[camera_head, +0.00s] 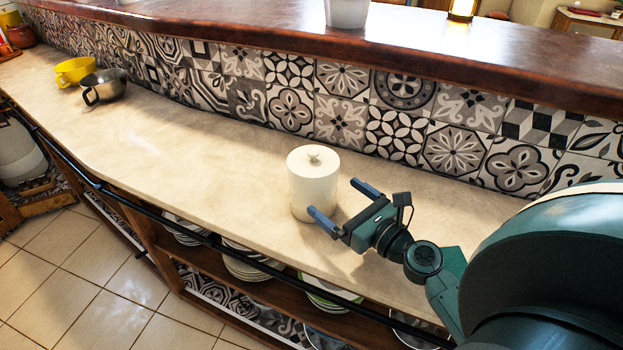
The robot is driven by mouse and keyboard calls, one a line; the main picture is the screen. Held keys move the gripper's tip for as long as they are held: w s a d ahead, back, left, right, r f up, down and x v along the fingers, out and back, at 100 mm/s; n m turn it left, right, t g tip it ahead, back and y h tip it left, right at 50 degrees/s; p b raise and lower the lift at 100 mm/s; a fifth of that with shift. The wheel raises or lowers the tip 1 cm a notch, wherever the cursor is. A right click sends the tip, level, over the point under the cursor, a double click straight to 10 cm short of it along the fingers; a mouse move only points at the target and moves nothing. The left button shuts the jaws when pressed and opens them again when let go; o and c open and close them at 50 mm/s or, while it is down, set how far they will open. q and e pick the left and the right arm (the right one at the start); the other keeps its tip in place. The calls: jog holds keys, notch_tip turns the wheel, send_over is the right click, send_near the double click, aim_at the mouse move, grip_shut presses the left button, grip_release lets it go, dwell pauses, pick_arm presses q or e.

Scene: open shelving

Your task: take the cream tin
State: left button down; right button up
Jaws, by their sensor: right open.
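The cream tin (312,185) is a round, off-white canister with a knobbed lid. It stands upright on the pale counter (210,135), near the middle of the head view. My right gripper (338,202) comes in from the right with its two blue fingers spread. The near finger overlaps the tin's lower right side in the picture, and the far finger is to the right of the tin. I cannot tell whether either finger touches it. My left gripper is not in view.
A patterned tile wall (290,105) runs behind the counter, below a dark wooden ledge (400,40). A yellow cup (75,72) and a metal cup (104,86) stand far left. Plates (250,268) lie on shelves below. The counter left of the tin is clear.

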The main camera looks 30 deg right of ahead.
aim_at(314, 182)
jog(key=w, duration=0.2)
jog(key=shift+w+a, duration=0.25)
jog(key=shift+w, duration=0.15)
jog(key=w, duration=0.2)
jog(key=w+a+p, duration=0.1)
jog(key=w, duration=0.2)
jog(key=c, duration=0.9)
jog(key=shift+c, duration=0.3)
jog(key=shift+r, duration=0.1)
